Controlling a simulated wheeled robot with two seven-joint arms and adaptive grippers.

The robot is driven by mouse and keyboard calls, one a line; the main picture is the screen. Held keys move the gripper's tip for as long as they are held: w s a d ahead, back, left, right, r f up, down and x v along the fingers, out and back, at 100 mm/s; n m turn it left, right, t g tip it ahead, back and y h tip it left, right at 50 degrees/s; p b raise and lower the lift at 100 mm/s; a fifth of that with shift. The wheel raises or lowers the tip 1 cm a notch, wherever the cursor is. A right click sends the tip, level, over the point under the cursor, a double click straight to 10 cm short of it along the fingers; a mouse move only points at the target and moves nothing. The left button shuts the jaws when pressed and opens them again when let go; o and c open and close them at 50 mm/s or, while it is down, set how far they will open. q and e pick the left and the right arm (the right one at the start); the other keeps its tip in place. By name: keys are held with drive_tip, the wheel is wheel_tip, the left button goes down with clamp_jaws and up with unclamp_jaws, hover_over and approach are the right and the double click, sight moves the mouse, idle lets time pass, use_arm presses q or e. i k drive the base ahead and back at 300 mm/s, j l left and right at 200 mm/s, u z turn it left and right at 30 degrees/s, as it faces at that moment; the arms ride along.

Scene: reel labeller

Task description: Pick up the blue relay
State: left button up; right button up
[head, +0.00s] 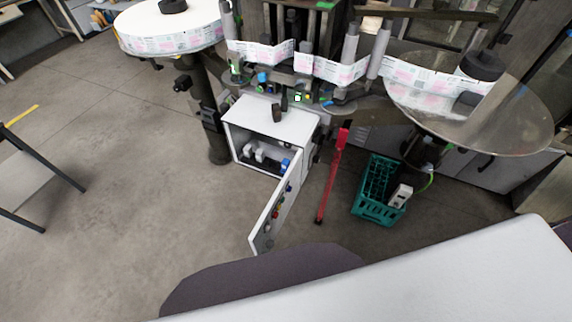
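A small blue block, which looks like the blue relay (285,164), sits inside the open white cabinet (238,112) at its right side, near the door hinge. White and dark components (255,153) stand to its left in the same cabinet. The cabinet door (262,226) is swung open toward me, with coloured buttons along it. The relay is small, and its lower part is hard to make out. Neither of my grippers is in the head view.
A green crate (366,209) holding a white box (400,196) is on the floor further right. Label reels (165,35) and a clear disc (520,110) flank the machine. Floor left of the door is clear.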

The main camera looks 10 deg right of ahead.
sight(285, 163)
drive_tip(key=i+j+z, duration=0.2)
drive_tip(key=j+z, duration=0.25)
drive_tip(key=j, duration=0.4)
drive_tip(key=i+j+z, duration=0.1)
drive_tip(key=j+z, duration=0.35)
drive_tip(key=j, duration=0.45)
drive_tip(key=j+z, duration=0.45)
drive_tip(key=j, duration=0.45)
drive_tip(key=k, duration=0.05)
